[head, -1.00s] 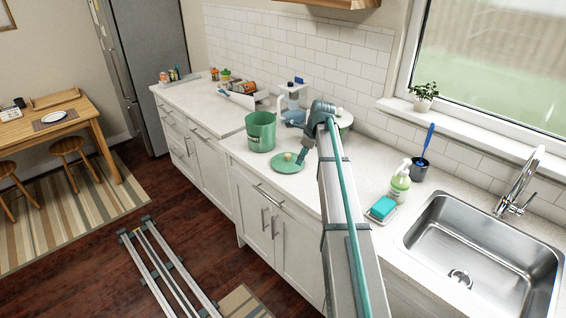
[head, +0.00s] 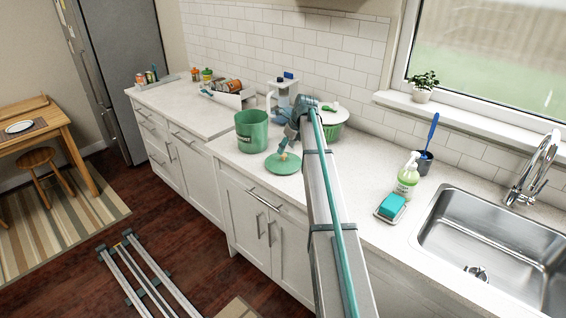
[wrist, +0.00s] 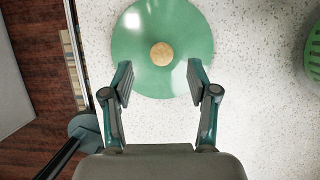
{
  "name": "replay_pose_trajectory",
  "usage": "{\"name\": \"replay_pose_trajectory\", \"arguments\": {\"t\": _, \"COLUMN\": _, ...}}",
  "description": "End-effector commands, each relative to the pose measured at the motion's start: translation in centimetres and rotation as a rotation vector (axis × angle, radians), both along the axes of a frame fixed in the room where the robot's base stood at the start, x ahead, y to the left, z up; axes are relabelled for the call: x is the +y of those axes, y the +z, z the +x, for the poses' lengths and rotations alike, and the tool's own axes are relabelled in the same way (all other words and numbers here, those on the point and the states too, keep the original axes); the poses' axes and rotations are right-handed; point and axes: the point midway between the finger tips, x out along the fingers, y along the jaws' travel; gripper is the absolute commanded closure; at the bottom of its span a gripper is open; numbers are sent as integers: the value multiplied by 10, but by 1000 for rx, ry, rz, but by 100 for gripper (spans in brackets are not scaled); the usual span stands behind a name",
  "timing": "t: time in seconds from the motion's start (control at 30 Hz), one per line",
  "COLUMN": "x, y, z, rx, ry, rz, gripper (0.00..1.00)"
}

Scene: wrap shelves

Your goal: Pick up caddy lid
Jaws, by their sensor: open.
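The caddy lid (head: 283,164) is a round green disc with a small tan knob, lying flat on the white counter in front of the green caddy (head: 252,131). In the wrist view the lid (wrist: 135,48) is at the top centre, with its knob (wrist: 161,54) ahead of and between my fingertips. My gripper (wrist: 160,82) is open and empty, its two fingers apart over the lid's near edge. In the head view my gripper (head: 283,150) is at the lid and partly covers it; whether it touches cannot be told.
A green strainer-like bowl (head: 333,122) stands behind my arm, and its edge shows at right in the wrist view. A soap bottle (head: 407,176), a teal sponge on a dish (head: 391,206) and the sink (head: 490,245) are to the right. The counter's front edge is close to the lid.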

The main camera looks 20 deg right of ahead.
Motion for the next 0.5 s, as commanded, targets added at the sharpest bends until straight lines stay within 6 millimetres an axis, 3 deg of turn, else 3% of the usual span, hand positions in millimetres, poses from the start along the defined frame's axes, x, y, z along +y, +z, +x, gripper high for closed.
{"name": "replay_pose_trajectory", "arguments": {"t": 0.23, "x": 2, "y": -11, "z": 5, "rx": 1, "ry": 1, "rz": 0, "gripper": 41}}
{"name": "replay_pose_trajectory", "arguments": {"t": 0.5, "x": 6, "y": -42, "z": 18, "rx": 1, "ry": 2, "rz": 0, "gripper": 41}}
